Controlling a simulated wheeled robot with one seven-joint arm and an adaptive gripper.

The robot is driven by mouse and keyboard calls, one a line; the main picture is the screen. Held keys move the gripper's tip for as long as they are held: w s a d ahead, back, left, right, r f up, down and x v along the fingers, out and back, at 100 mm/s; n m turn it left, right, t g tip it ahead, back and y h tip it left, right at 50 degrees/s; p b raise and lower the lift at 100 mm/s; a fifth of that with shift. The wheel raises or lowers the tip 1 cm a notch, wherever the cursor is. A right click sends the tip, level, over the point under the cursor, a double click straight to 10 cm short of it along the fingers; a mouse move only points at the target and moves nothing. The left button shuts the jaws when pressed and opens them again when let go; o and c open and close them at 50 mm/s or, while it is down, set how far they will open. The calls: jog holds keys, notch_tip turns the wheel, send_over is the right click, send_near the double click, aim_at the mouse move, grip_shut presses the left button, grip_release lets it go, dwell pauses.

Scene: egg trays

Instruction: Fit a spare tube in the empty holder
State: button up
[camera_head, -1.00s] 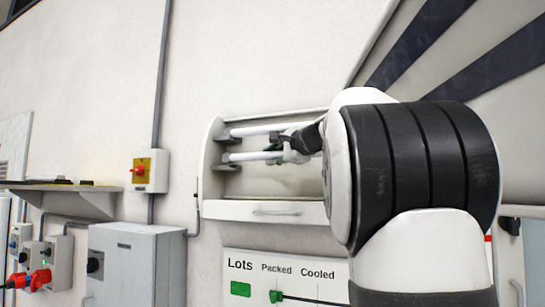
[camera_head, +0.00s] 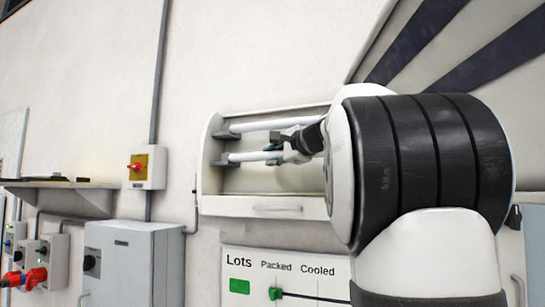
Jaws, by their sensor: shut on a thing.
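A wall-mounted light fitting (camera_head: 210,185) with an open front holds two white tubes, one above the other. The upper tube (camera_head: 255,126) has its left end at a dark holder (camera_head: 224,135). The lower tube (camera_head: 255,156) has its left end at the lower dark holder (camera_head: 222,161). My gripper (camera_head: 281,145) is inside the fitting, shut on the lower tube near the middle of the visible part. My arm hides the right part of the fitting, the right ends of both tubes and any holders there. I cannot tell whether the lower tube is fully seated.
A drawer-like front with a handle (camera_head: 277,208) runs below the tubes. Under it is a board (camera_head: 290,262) marked Lots, Packed, Cooled. At left are a shelf (camera_head: 60,188), a yellow switch box (camera_head: 146,167), a grey cabinet (camera_head: 130,255) and a red plug (camera_head: 27,279).

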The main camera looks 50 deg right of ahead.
aim_at(277, 154)
jog(key=o, duration=0.9)
jog(key=shift+o, duration=0.2)
jog(key=shift+f, duration=0.1)
jog(key=shift+s, duration=0.15)
jog(key=v, duration=0.7)
jog(key=shift+s+a, duration=0.1)
jog(key=shift+s, duration=0.05)
